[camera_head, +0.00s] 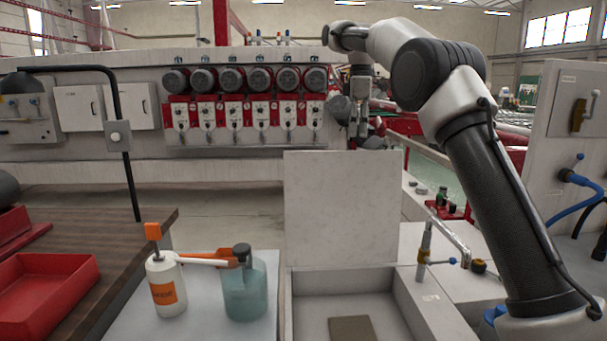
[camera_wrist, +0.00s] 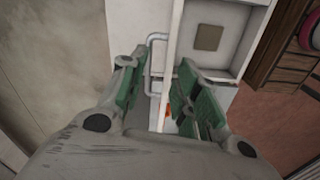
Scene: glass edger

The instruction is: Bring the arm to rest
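My arm (camera_head: 490,190) rises from the lower right, bends at its elbow near the top and reaches left. My gripper (camera_head: 361,125) hangs from its end, pointing down, in front of the machine and above the raised white lid. In the wrist view the two green-padded fingers of my gripper (camera_wrist: 158,85) stand apart. Nothing is held between them; a grey bent pipe and a white surface show beyond the gap.
A white basin (camera_head: 300,310) with an upright lid (camera_head: 340,205) holds a brown pad (camera_head: 352,328). A white spray bottle (camera_head: 166,285) and a teal jug (camera_head: 245,290) stand left of it. A tap (camera_head: 450,240) stands right. Red trays (camera_head: 45,290) lie on a wooden bench.

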